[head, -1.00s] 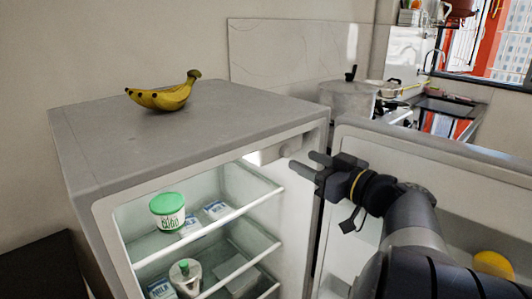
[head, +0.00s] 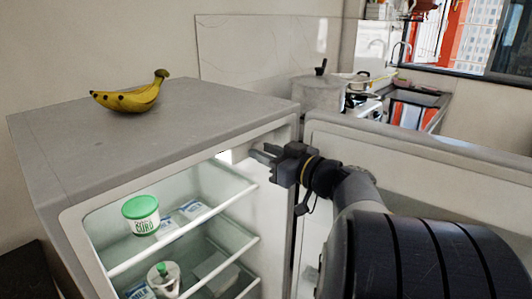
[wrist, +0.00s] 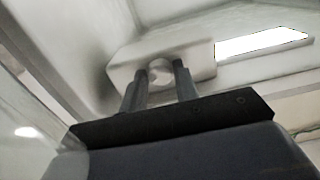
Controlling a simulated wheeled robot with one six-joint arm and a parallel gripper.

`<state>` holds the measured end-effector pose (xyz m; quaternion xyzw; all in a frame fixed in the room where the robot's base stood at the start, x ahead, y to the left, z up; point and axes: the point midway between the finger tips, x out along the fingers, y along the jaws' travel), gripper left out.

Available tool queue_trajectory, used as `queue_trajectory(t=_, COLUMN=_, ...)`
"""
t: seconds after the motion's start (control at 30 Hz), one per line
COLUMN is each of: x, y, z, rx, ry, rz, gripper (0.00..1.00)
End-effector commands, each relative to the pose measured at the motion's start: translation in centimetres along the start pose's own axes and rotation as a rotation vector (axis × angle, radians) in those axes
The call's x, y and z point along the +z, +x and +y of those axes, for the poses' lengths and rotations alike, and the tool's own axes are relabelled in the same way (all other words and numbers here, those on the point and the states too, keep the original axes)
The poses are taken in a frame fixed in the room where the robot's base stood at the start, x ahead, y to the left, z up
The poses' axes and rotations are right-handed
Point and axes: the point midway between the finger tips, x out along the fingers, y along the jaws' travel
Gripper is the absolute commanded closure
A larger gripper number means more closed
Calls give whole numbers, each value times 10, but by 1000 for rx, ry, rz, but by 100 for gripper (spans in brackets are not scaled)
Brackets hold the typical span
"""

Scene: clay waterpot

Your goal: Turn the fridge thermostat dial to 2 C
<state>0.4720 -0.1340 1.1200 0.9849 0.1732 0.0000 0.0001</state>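The thermostat dial (wrist: 160,71) is a small round pale knob on a white housing (wrist: 203,62) under the fridge's ceiling. My gripper (wrist: 160,76) has its two fingers apart, one on each side of the dial. A small gap seems to show beside the dial, and I cannot tell whether the fingers touch it. No scale marks or numbers on the dial are readable. In the head view my gripper (head: 262,153) reaches into the upper right of the open fridge (head: 150,125), and the dial is hidden there.
A lit lamp panel (wrist: 262,43) is right of the housing. Shelves below hold a green-lidded tub (head: 141,214) and a jar (head: 163,277). Bananas (head: 130,98) lie on the fridge top. The open door (head: 420,160) stands to the right, close to my arm.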

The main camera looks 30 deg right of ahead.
Motion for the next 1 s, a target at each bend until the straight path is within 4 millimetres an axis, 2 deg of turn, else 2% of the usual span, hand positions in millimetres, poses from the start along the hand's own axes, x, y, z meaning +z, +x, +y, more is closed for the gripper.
queue_trajectory(t=0.03, x=0, y=0, z=0, rx=0, ry=0, rz=0, gripper=76)
queue_trajectory(t=0.3, x=0, y=0, z=0, rx=0, ry=0, rz=0, gripper=96)
queue_trajectory(t=0.53, x=3, y=0, z=0, rx=0, ry=51, rz=2, gripper=96)
queue_trajectory(t=1.0, x=2, y=0, z=-1, rx=0, ry=356, rz=1, gripper=96)
